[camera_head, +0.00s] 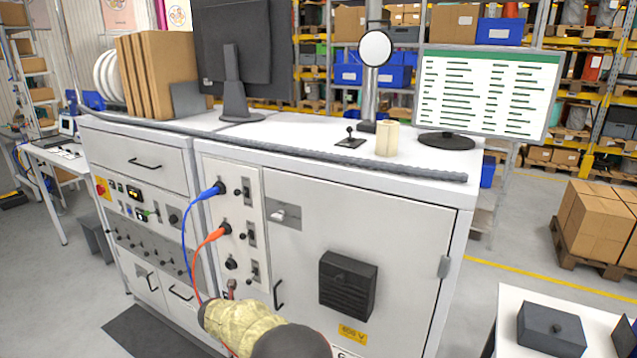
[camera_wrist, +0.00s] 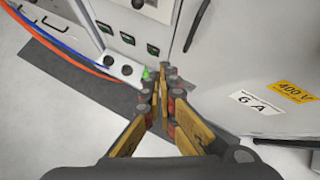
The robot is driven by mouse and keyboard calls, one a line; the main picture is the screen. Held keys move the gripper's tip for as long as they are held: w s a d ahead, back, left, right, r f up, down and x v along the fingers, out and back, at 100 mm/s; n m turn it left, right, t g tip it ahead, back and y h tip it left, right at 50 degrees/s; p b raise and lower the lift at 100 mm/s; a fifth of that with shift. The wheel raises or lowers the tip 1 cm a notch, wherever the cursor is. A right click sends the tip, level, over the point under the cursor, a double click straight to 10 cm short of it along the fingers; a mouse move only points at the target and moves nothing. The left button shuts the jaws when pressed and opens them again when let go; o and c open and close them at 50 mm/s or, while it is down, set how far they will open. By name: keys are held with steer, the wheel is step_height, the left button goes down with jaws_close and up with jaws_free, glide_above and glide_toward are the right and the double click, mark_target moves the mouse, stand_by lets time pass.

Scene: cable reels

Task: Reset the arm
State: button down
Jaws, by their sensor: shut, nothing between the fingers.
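My arm, in a tan cover, reaches in from the bottom of the head view. My gripper (camera_head: 231,288) is in front of the lower part of the cabinet's socket panel (camera_head: 235,215), mostly hidden by my arm. In the wrist view, my gripper (camera_wrist: 161,76) has its fingertips together, with nothing between them. They overlap a green spot (camera_wrist: 147,74) near the panel's lower end; I cannot tell whether they touch it. A blue plug (camera_head: 213,190) and an orange plug (camera_head: 220,231) sit in the panel's upper sockets, their cables hanging down.
The grey cabinet door (camera_head: 400,245) with a black vent box (camera_head: 347,284) stands right of my gripper. A dark mat (camera_head: 150,335) lies on the floor. A white table (camera_head: 500,310) stands at the lower right.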

steer(key=s+a+f+n+g+y, duration=0.1)
steer(key=s+a+n+y, duration=0.5)
steer(key=n, duration=0.8)
steer(key=s+d+r+n+g+y, duration=0.1)
steer(key=s+d+r+n+g, duration=0.4)
steer(key=s+r+n, duration=0.6)
steer(key=s+d+r+n+t+h, duration=0.1)
steer(key=s+d+r, duration=0.4)
steer(key=s+d, duration=0.5)
steer(key=s+d+r+n+h, duration=0.3)
steer(key=s+d, duration=0.7)
steer(key=d, duration=1.1)
steer(key=s+d+r+n+t+h, duration=0.1)
steer(key=s+d+r+n, duration=0.5)
steer(key=d, duration=0.9)
steer(key=shift+s+d+r+t+h, duration=0.25)
steer(key=shift+s+r+h, duration=0.45)
steer(key=shift+s+r, duration=1.1)
